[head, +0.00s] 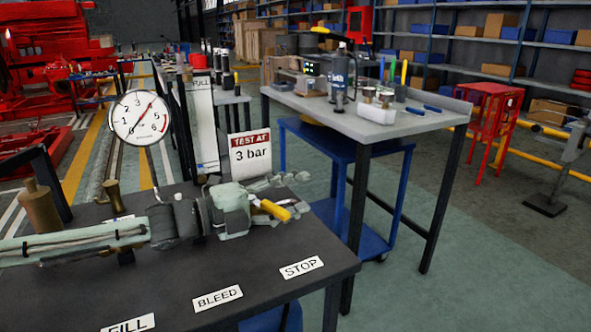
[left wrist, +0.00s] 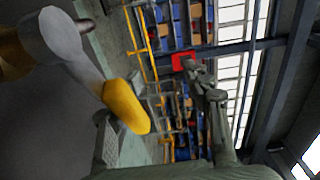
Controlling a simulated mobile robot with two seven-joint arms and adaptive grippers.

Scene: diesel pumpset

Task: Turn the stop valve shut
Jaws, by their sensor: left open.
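The stop valve's yellow lever handle (head: 271,210) shows beside my left gripper, above the STOP label (head: 301,268); the valve body is mostly hidden behind my arm. In the left wrist view the yellow grip (left wrist: 126,107) ends a grey lever (left wrist: 70,45), with a brass-brown part at the upper left. My left gripper (head: 296,193) is open, its fingers pointing right. In the left wrist view the gripper (left wrist: 160,112) has its fingers apart, with the yellow grip close to the left finger; I cannot tell whether they touch. My right gripper is out of view.
A pressure gauge (head: 139,117) and a "TEST AT 3 bar" sign (head: 250,154) stand behind my left arm. Brass fittings (head: 40,206) and the BLEED label (head: 217,298) are on the dark bench (head: 262,306). A grey worktable (head: 378,125) with tools and a blue cart stand behind.

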